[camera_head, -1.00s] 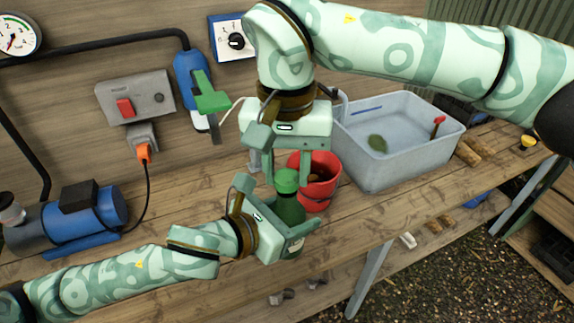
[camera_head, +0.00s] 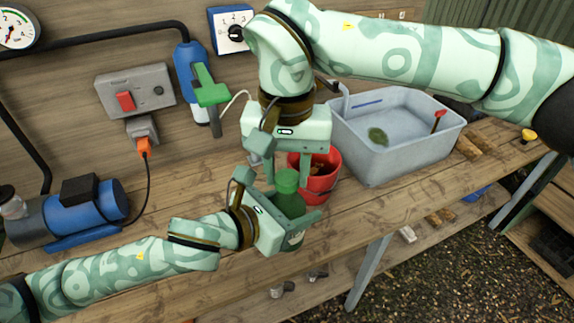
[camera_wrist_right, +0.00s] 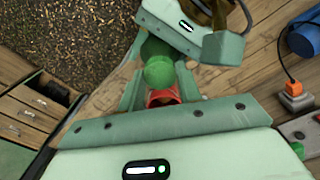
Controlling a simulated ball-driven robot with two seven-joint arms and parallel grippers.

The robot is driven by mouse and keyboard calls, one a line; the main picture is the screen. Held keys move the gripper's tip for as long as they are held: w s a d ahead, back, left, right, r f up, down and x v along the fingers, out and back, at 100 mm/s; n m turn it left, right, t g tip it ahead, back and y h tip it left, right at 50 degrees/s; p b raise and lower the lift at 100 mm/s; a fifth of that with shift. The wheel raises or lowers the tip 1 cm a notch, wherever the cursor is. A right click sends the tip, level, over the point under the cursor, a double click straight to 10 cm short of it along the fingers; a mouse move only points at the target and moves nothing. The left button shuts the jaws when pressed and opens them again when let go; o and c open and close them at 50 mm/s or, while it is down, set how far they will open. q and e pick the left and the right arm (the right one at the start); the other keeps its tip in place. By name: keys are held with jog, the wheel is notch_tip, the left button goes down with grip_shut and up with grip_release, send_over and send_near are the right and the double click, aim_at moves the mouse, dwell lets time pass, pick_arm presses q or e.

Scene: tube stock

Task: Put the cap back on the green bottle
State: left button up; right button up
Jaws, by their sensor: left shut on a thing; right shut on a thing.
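The green bottle (camera_head: 291,204) stands roughly upright in my left gripper (camera_head: 298,221), which is shut around its body in front of the red bucket. The rounded green cap (camera_head: 287,180) is directly over the bottle's top, between the fingers of my right gripper (camera_head: 288,176), which is shut on it from above. In the right wrist view the cap (camera_wrist_right: 159,72) sits between the fingers, with part of the darker bottle (camera_wrist_right: 154,46) beyond it. The bottle's neck is hidden, so I cannot tell whether the cap is seated.
A red bucket (camera_head: 322,186) stands close behind the bottle. A grey basin (camera_head: 385,158) is to the right on the wooden bench (camera_head: 190,262). A blue pump (camera_head: 95,207) and orange plug (camera_head: 144,146) are at left. The bench front is clear.

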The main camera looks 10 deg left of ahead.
jog(key=shift+f, duration=0.35)
